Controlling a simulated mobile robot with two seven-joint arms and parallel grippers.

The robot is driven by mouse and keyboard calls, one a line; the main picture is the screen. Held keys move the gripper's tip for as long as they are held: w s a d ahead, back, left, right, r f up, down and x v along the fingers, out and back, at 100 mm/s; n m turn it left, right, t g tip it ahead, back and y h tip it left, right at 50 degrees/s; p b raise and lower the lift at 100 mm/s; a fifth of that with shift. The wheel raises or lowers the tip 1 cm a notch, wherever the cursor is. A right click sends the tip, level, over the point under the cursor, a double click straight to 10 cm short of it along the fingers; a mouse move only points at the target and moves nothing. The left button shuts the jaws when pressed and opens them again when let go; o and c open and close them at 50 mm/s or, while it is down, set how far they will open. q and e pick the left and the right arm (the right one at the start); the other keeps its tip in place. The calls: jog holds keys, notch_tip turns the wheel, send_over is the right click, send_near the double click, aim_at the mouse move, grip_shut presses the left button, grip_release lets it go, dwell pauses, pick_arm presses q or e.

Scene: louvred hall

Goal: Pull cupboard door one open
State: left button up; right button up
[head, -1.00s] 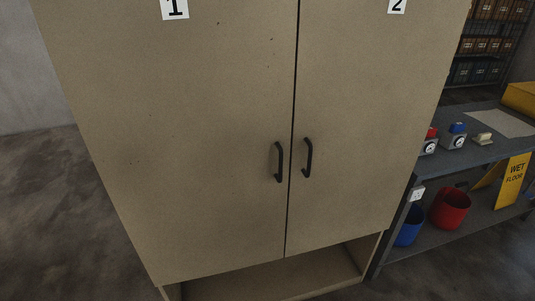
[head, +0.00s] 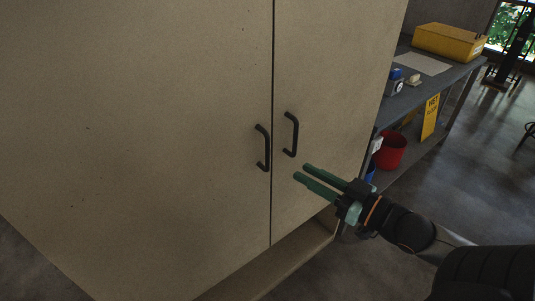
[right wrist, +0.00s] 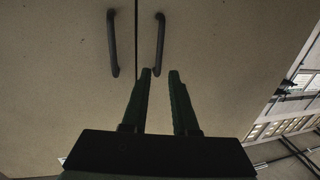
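Cupboard door one (head: 150,130) is the left door of the beige cupboard and is closed. Its dark bar handle (head: 263,147) is near the seam, and it also shows in the right wrist view (right wrist: 113,43). Door two (head: 330,80), on the right, is closed too, with its own handle (head: 291,134). My right gripper (head: 300,172) has green fingers, parted and empty. It is in front of door two, lower right of both handles. In the right wrist view its fingertips (right wrist: 160,72) point at the door just below the right handle. My left gripper is not in view.
A grey bench (head: 440,80) stands right of the cupboard, with a yellow case (head: 449,42) on top. A red bucket (head: 391,150) and a yellow sign (head: 430,118) are lower down there. An open recess (head: 275,270) is under the doors.

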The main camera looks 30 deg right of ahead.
aim_at(267, 167)
jog(key=shift+x, duration=5.8)
jog(key=shift+f, duration=0.1)
grip_shut()
